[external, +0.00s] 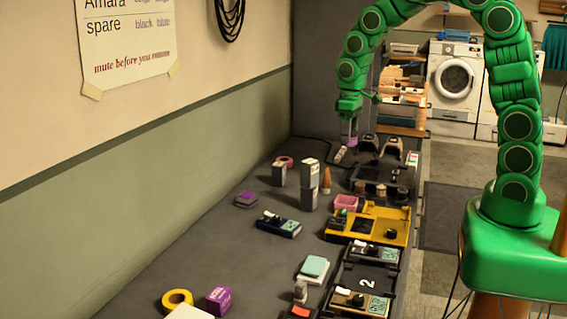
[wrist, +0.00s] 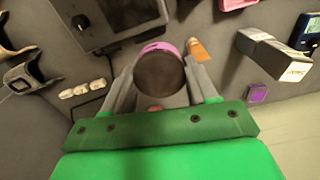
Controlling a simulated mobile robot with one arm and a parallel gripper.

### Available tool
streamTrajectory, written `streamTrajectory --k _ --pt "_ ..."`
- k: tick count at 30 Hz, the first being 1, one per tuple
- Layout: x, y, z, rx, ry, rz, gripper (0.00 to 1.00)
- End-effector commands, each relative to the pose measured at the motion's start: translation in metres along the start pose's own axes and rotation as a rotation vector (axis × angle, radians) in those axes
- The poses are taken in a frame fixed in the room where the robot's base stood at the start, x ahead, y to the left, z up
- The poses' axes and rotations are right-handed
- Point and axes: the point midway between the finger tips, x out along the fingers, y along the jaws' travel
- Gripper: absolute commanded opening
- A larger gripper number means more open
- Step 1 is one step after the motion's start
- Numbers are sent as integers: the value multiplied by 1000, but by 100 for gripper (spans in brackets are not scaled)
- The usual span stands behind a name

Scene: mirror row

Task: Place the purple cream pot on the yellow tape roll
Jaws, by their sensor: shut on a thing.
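The purple cream pot (wrist: 160,72) is between the two fingers of my gripper (wrist: 162,86) in the wrist view, its dark round face towards the camera and a purple rim at the far side. In the external view my gripper (external: 351,133) hangs over the far part of the counter, with a small purple bit of the pot (external: 353,141) below it. The gripper is shut on the pot. The yellow tape roll (external: 177,293) lies flat at the near left of the counter, far from the gripper. Its top looks bare. It is not seen in the wrist view.
A purple box (external: 219,299) stands just right of the roll. The left middle counter is clear.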

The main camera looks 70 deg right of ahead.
Motion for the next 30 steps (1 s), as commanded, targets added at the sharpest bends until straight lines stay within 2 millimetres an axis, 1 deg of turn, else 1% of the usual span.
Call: streamTrajectory --k 1,9,12,17,20,23,30 --pt "-12 0 -1 0 5 1 26" --pt "-64 -1 -2 4 4 1 26" --pt "-60 -14 -9 52 -2 0 26" --pt "-61 -34 -21 137 -3 1 26" --pt "-62 -50 -30 203 -3 1 26" --pt "-64 -70 -41 281 -1 2 26" --pt "-64 -126 -64 488 -2 4 26"
